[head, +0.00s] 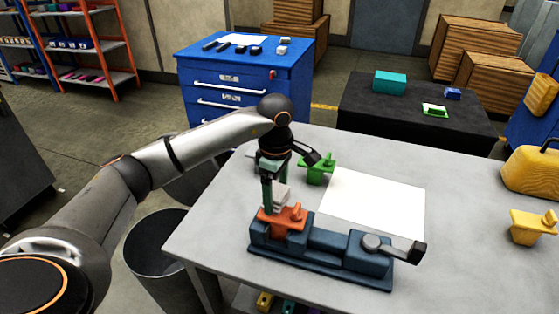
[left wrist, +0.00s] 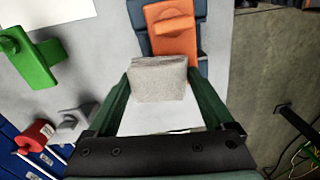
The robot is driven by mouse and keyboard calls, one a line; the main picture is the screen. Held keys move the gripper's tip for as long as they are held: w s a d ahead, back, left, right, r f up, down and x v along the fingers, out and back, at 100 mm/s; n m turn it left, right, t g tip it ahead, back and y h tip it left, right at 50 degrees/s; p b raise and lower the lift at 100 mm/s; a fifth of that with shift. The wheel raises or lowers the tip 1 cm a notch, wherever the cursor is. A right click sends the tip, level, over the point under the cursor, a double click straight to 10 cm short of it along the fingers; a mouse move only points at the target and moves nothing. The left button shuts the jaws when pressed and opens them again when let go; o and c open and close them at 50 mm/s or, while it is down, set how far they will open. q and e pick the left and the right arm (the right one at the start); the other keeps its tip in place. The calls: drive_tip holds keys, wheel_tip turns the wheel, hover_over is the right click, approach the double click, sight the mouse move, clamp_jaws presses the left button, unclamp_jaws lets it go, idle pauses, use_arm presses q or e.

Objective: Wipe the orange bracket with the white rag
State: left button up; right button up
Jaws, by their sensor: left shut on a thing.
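The orange bracket (head: 292,218) sits in the jaws of a dark blue vise (head: 325,240) on the grey table. It also shows at the top of the left wrist view (left wrist: 172,38). My left gripper (head: 274,200) points down at the bracket and is shut on the white rag (head: 282,193). In the left wrist view the rag (left wrist: 160,82) is a folded, greyish-white block between the two green fingers. It overlaps the near end of the bracket there; I cannot tell whether they touch. My right gripper is not in view.
A green bracket (head: 318,170) stands behind the vise, beside a white sheet (head: 375,203). The vise handle (head: 410,248) sticks out to the right. A yellow bracket (head: 532,228) and yellow case (head: 530,172) are at the right. The table's front right is clear.

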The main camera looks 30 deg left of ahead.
use_arm(q)
drive_tip(key=r, duration=0.1)
drive_tip(key=r+p, duration=0.1)
drive_tip(key=r, duration=0.2)
drive_tip(key=shift+s+r+p, duration=0.1)
drive_tip(key=shift+s+p, duration=0.15)
drive_tip(key=shift+p, duration=0.05)
drive_tip(key=shift+r+p, duration=1.3)
drive_tip(key=shift+r, duration=0.5)
drive_tip(key=shift+d, duration=0.1)
